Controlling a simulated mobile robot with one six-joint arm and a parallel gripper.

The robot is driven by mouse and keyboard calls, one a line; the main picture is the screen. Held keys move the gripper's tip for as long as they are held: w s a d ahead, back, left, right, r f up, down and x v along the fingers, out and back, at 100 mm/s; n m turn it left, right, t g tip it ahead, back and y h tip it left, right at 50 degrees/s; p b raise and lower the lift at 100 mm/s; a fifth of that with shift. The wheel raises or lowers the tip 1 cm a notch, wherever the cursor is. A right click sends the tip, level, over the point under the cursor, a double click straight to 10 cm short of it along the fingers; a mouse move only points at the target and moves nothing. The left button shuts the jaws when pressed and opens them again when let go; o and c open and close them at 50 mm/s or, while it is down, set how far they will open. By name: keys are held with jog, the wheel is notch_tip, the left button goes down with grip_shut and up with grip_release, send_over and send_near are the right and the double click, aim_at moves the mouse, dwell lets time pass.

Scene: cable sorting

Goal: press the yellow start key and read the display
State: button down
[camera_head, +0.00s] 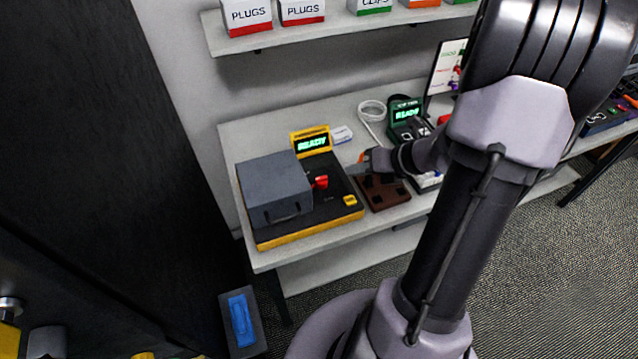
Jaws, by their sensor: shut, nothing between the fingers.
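A yellow and black test device (300,232) sits on the left end of the bench. Its yellow start key (350,200) is on the front right of the black top. The yellow-framed display (311,144) stands at the back and reads "READY" in green. My gripper (352,169) comes in from the right, shut and empty. Its fingertips appear near the device's right edge, behind the key in the picture and apart from it. Its exact height cannot be told.
A grey box-like cover (275,186) and a red part (320,182) are on the device. A brown block (384,193) lies right of it. A second device with a green "READY" display (406,114) stands farther back. Shelf boxes (247,14) are above.

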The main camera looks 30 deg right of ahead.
aim_at(353, 201)
jog(key=shift+d+f, duration=0.15)
jog(key=shift+d, duration=0.25)
notch_tip(353, 201, down, 9)
jog(key=b, duration=0.8)
jog(key=shift+a, duration=0.15)
dwell(1.4)
jog(key=shift+f+b, duration=0.25)
jog(key=shift+b, duration=0.1)
jog(key=shift+f, duration=0.4)
dwell(0.4)
jog(key=shift+r, duration=0.15)
jog(key=shift+r+p, duration=0.55)
jog(key=shift+r, duration=0.1)
jog(key=shift+r, duration=0.1)
